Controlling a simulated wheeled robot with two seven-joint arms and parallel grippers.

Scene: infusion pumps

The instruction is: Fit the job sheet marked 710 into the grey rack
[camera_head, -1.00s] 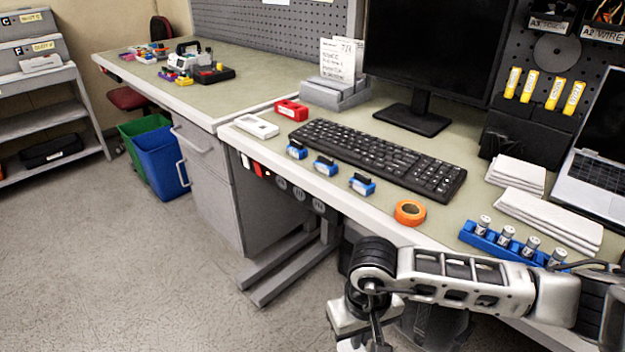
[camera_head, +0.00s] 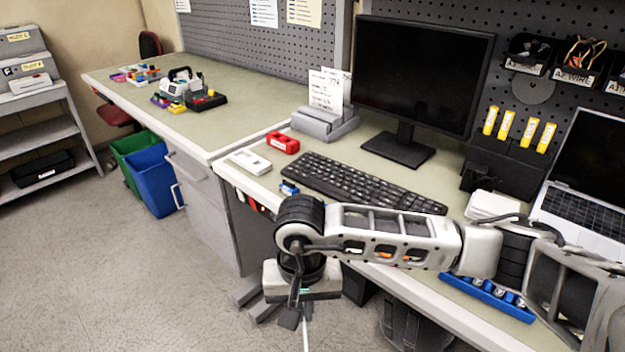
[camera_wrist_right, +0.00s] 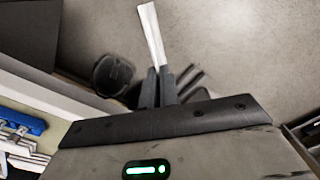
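The grey rack (camera_head: 318,127) stands on the bench to the left of the monitor, with white printed sheets (camera_head: 327,88) upright in it; their numbers are too blurred to read surely. My right gripper (camera_head: 300,312) is out in front of the bench edge, pointing down, well short of the rack. In the right wrist view its fingers (camera_wrist_right: 157,88) are closed on a thin white sheet (camera_wrist_right: 151,32), seen nearly edge-on. The sheet also shows as a thin white strip below the gripper in the head view (camera_head: 306,335). Its marking cannot be read. My left gripper is out of view.
A keyboard (camera_head: 355,182), a red block (camera_head: 283,142) and a white device (camera_head: 248,161) lie near the rack. The monitor (camera_head: 422,75) stands beside it. My right arm hides part of the bench front. A blue vial holder (camera_head: 486,294) is at the right.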

